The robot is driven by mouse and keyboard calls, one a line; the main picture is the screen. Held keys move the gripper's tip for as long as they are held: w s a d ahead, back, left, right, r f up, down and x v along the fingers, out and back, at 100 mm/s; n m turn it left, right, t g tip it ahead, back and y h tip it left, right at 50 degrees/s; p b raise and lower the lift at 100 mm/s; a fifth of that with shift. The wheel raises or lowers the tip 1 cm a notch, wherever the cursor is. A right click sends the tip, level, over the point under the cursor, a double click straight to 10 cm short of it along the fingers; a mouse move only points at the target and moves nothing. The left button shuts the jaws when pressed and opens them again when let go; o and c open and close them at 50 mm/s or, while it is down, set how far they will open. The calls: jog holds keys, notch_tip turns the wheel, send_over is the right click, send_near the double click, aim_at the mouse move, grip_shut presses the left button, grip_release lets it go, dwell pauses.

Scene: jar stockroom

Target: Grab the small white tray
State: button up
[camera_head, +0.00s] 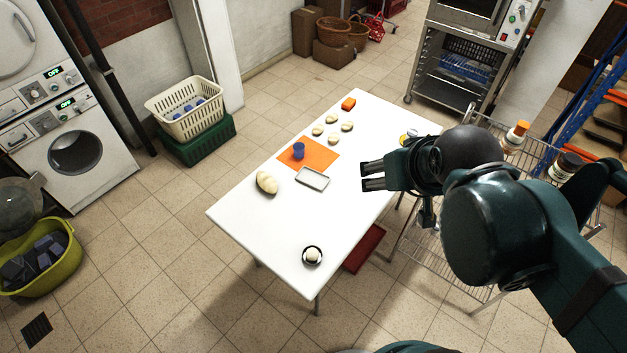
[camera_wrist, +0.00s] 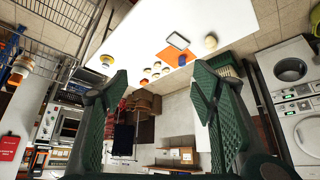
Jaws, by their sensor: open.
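The small white tray (camera_head: 312,179) lies flat on the white table (camera_head: 240,217), near the lower right corner of an orange mat (camera_head: 322,156). It has a dark rim and looks empty. In the wrist view the tray (camera_wrist: 178,40) shows near the top, beyond and between my fingers. My gripper (camera_head: 365,177) is open and empty, to the right of the tray in the head view and apart from it. In the wrist view my gripper (camera_wrist: 160,85) has its two green fingers spread wide.
A blue cup (camera_head: 298,151) stands on the mat. A pale loaf-like item (camera_head: 266,183) lies left of the tray, with several pale round pieces behind and an orange block (camera_head: 348,104). A small bowl (camera_head: 312,255) stands at the front. A wire rack (camera_head: 420,245) stands right of the table.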

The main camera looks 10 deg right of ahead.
jog(key=o, duration=1.3)
jog(key=w+a+f+n+g+b, duration=0.1)
jog(key=w+a+f+n+b, duration=0.1)
jog(key=w+f+n+b, duration=0.45)
jog(key=w+a+f+n+h+b, duration=0.1)
jog(key=w+f+n+b, duration=0.25)
jog(key=w, duration=0.65)
jog(key=w+a+f+n+g+b, duration=0.1)
jog(key=w+a+f+n+b, duration=0.1)
jog(key=w+f+n+b, duration=0.5)
jog(key=w+a+f+n+b, duration=0.2)
jog(key=w+a+f+n, duration=0.1)
jog(key=w+f, duration=0.4)
jog(key=w+a+f+n+g+h+b, duration=0.1)
jog(key=w+a+f+n+b, duration=0.2)
jog(key=f, duration=1)
jog(key=w+a+f+n+b, duration=0.3)
jog(key=w+f+n, duration=0.2)
jog(key=w+f, duration=0.5)
jog(key=shift+w+a+f+n+g+h, duration=0.2)
jog(key=shift+w+f+n+g+h, duration=0.1)
jog(key=shift+w+f+n+h, duration=0.1)
